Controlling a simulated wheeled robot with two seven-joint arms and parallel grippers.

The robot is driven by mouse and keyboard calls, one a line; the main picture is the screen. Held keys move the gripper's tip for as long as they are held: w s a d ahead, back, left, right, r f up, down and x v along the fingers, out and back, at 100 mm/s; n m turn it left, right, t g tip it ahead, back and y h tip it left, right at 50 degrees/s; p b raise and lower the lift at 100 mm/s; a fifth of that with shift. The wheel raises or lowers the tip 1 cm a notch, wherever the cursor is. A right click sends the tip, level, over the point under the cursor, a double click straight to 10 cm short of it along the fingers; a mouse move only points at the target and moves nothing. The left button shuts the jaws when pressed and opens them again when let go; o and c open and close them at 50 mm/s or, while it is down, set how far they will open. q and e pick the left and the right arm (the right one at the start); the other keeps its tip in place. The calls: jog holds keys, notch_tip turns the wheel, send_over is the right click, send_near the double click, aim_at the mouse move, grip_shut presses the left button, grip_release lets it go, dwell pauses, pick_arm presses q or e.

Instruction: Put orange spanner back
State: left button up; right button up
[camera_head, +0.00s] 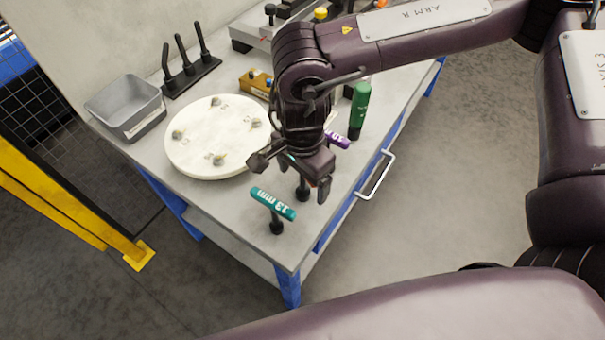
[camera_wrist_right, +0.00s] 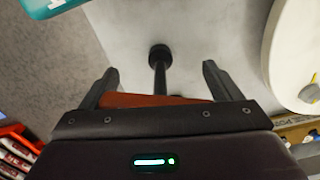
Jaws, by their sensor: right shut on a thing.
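My right gripper (camera_head: 290,175) is over the front part of the bench, pointing down at a black post (camera_head: 303,191). In the right wrist view, my right gripper (camera_wrist_right: 158,70) is shut on an orange spanner (camera_wrist_right: 150,100), which lies between the fingers close to the palm. The black post (camera_wrist_right: 158,55) also shows there, running up to the spanner; whether they touch I cannot tell. In the head view the spanner is hidden by the gripper. A teal spanner marked 13 mm (camera_head: 273,203) rests on another black post (camera_head: 277,226), left of the gripper. My left gripper is out of view.
A round cream plate with knobs (camera_head: 190,153) lies left of my arm. A purple-handled tool (camera_head: 337,140) and a green bottle (camera_head: 360,105) stand right of it. A grey bin (camera_head: 118,100) and a black rack with pegs (camera_head: 190,77) are at the back left.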

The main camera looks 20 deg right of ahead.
jog(key=o, duration=0.8)
jog(key=shift+o, duration=0.2)
jog(key=shift+r+p, duration=0.2)
jog(key=shift+p, duration=0.1)
jog(key=shift+r, duration=0.35)
notch_tip(320, 180, up, 11)
jog(key=shift+r+b, duration=0.1)
jog(key=shift+b, duration=0.2)
